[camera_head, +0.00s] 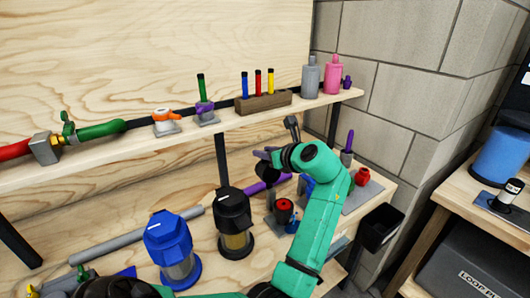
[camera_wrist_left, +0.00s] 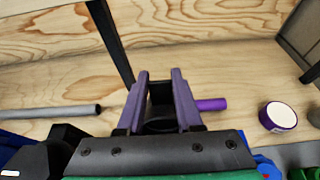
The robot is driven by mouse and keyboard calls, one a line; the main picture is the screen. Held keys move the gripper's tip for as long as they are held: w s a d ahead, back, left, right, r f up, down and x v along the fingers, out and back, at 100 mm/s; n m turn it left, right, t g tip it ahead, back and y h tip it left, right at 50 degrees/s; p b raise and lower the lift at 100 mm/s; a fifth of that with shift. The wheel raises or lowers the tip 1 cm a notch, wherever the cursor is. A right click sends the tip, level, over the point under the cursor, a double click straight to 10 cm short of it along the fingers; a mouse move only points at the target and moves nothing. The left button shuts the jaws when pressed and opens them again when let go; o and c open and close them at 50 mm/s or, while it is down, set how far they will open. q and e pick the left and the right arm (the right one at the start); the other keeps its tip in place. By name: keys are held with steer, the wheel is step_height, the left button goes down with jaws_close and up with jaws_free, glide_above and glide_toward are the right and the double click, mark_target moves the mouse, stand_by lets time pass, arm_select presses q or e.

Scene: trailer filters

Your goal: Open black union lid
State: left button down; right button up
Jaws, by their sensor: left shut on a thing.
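A canister with a black lid (camera_head: 234,206) and a clear amber lower part stands upright on the lower bench. Its black lid sits on top. My left gripper (camera_head: 262,154), with purple fingers, is above and to the right of this canister, under the shelf. In the left wrist view the fingers (camera_wrist_left: 161,75) are shut on a black piece (camera_wrist_left: 160,93), with a dark rounded part lower between them. Whether this piece is a union lid cannot be told, as the fingers and wrist hide most of it. My right gripper is not in view.
A blue-lidded canister (camera_head: 168,238) stands left of the black one. A grey pipe (camera_head: 140,233) and a purple pipe (camera_head: 267,185) lie behind. The shelf (camera_head: 90,164) overhangs the bench, with a dark support post (camera_head: 222,158). A red-topped part (camera_head: 285,207) stands right of the black canister.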

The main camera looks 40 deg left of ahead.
arm_select(q)
steer(key=shift+f, duration=0.1)
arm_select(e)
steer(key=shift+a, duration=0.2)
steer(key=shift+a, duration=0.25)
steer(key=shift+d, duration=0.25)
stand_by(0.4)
